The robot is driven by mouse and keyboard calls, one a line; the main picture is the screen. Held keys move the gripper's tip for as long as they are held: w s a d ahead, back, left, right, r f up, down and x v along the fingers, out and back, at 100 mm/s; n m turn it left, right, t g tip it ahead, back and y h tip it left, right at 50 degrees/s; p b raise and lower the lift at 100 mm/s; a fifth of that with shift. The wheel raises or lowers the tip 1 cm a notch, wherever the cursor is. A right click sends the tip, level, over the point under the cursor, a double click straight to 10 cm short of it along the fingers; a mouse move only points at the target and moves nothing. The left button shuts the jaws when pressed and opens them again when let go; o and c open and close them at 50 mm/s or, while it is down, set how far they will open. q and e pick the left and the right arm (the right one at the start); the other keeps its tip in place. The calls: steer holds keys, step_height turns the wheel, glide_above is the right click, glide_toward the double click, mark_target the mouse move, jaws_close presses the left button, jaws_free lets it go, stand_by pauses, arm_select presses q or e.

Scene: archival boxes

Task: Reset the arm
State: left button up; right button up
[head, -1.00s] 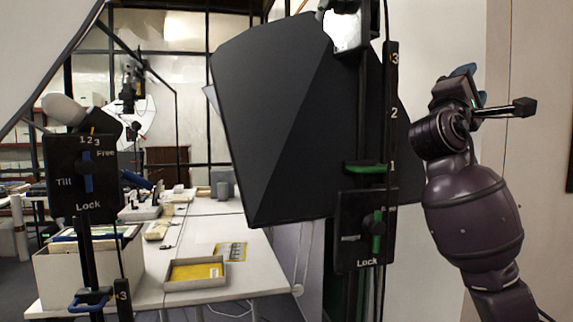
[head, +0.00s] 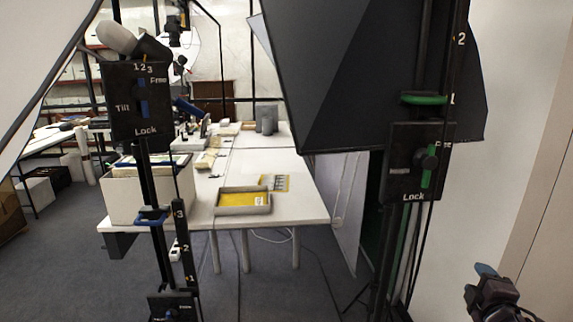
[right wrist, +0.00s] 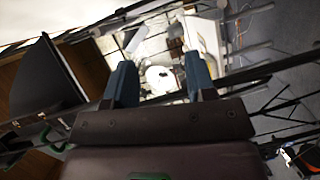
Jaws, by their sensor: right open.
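My right gripper (head: 487,271) is at the lower right corner of the head view, with only its dark end and a blue finger showing above the picture's bottom edge. In the right wrist view, its two blue fingers (right wrist: 160,80) stand apart with nothing between them, so it is open and empty. Most of my right arm is outside the head view. My left gripper is not in view.
Two light stands rise in front: one at left with a dark Tilt/Lock block (head: 138,103), one at right with a green-levered block (head: 415,165) and black panel (head: 350,70). Behind is a white table (head: 300,208) with a yellow-bottomed tray (head: 243,210) and an archival box (head: 140,200).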

steer(key=s+a+f+m+g+y, duration=0.2)
steer(key=s+f+m+g, duration=0.1)
steer(key=s+f, duration=0.9)
steer(key=s+a+f+m+g+y, duration=0.15)
steer(key=s+f+m, duration=0.25)
steer(key=s+f, duration=0.75)
steer(key=a+m, duration=0.5)
steer(key=a, duration=0.7)
steer(key=shift+s+y, duration=0.15)
steer(key=shift+y, duration=0.3)
